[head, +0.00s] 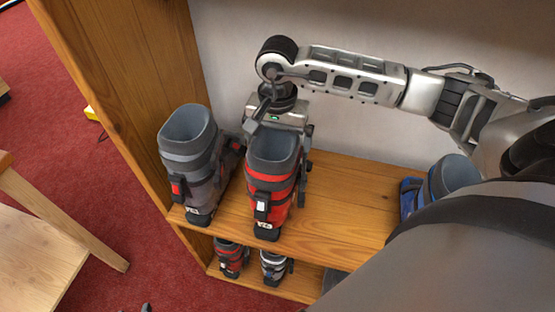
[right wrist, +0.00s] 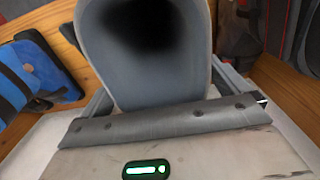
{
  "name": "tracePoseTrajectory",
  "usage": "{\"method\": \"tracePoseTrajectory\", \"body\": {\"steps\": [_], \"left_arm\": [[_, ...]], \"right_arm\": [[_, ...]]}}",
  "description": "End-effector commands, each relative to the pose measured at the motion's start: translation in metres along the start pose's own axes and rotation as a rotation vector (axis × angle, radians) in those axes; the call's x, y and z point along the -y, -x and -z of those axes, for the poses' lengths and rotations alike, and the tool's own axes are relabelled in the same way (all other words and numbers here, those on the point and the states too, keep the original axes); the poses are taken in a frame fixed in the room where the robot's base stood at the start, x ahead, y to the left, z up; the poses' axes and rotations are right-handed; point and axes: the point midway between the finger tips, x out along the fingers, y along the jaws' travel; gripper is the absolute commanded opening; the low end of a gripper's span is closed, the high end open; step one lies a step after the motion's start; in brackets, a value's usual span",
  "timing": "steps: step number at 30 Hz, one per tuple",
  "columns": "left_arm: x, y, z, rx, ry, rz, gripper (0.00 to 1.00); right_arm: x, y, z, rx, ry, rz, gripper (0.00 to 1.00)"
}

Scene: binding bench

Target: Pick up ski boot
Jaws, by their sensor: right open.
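A red ski boot (head: 270,188) with a grey liner and black sole stands upright on the wooden shelf, and its opening (right wrist: 145,50) fills the middle of the right wrist view. My right gripper (head: 273,165) reaches down from behind it, open, with a finger at each side of the boot. The boot partly hides the fingers, and I cannot tell whether they touch it. A grey ski boot (head: 190,155) stands just to the left. A blue ski boot (head: 452,176) is at the right, partly hidden by my arm; blue also shows in the right wrist view (right wrist: 40,80). My left gripper is not in view.
The wooden shelf (head: 345,195) is bare between the red and blue boots. A wooden side panel (head: 120,70) rises close to the grey boot, and a pale wall (head: 225,50) is behind. Smaller-looking boots (head: 231,258) stand on the lower shelf. A wooden bench (head: 30,245) is at lower left.

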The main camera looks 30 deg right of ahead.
Motion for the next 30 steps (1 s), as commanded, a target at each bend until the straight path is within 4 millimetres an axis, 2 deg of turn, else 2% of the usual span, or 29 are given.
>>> {"method": "tracePoseTrajectory", "body": {"steps": [3,9,15,17,18,30], "left_arm": [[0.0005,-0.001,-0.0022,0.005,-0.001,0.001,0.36],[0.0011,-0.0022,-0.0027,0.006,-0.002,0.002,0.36],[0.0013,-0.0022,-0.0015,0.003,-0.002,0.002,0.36],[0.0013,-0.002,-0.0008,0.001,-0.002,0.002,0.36],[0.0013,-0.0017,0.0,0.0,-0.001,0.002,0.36],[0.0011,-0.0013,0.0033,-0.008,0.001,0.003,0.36]], "right_arm": [[-0.0002,-0.007,-0.0002,0.0,0.0,-0.001,1.0],[0.0001,-0.0075,-0.0001,0.0,0.001,0.0,1.0],[0.0001,-0.0071,-0.0001,0.0,0.001,0.0,0.44],[0.0001,-0.0071,-0.0001,0.0,0.001,0.0,0.28],[0.0013,-0.0045,0.0007,-0.003,0.001,0.006,0.23],[0.0017,0.0013,0.0011,-0.004,0.001,0.007,0.23]]}}
